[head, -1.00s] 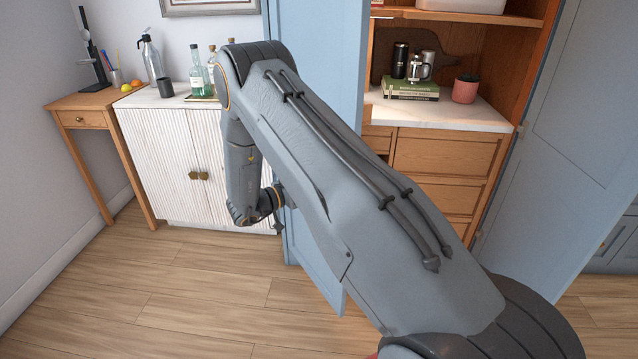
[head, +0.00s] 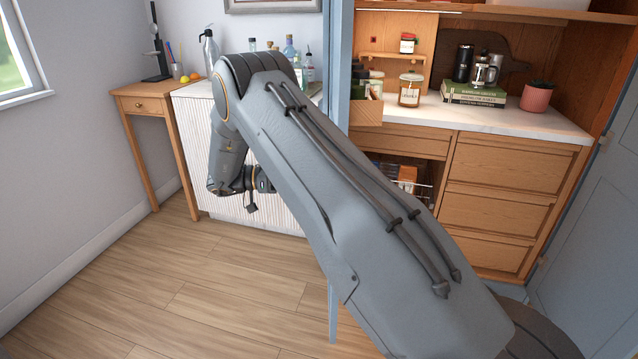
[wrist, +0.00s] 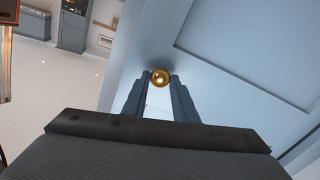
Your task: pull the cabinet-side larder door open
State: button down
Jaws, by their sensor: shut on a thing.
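The cabinet-side larder door (head: 339,60) is pale blue and shows almost edge-on in the head view, standing swung out from the larder's left side. My arm hides much of its middle; a thin lower strip shows below the arm. In the wrist view the door's panelled face (wrist: 235,65) fills the right side. Its round brass knob (wrist: 160,76) sits between the fingertips of my gripper (wrist: 160,84), which is shut on it. In the head view the fingers and knob cannot be made out.
The open larder has wooden drawers (head: 505,180), a marble counter (head: 470,113) with jars, books and a pink pot. The other blue door (head: 590,235) stands open at right. A white ribbed cabinet (head: 195,135) and small wooden table (head: 140,104) stand left. The wooden floor (head: 200,300) is clear.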

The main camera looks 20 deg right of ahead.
jog(key=shift+w+a, duration=0.2)
jog(key=shift+a, duration=0.05)
jog(key=shift+d+r, duration=0.1)
jog(key=c, duration=1.4)
grip_release()
jog(key=shift+c, duration=0.2)
notch_tip(320, 180, up, 10)
jog(key=b, duration=0.1)
jog(key=shift+d, duration=0.1)
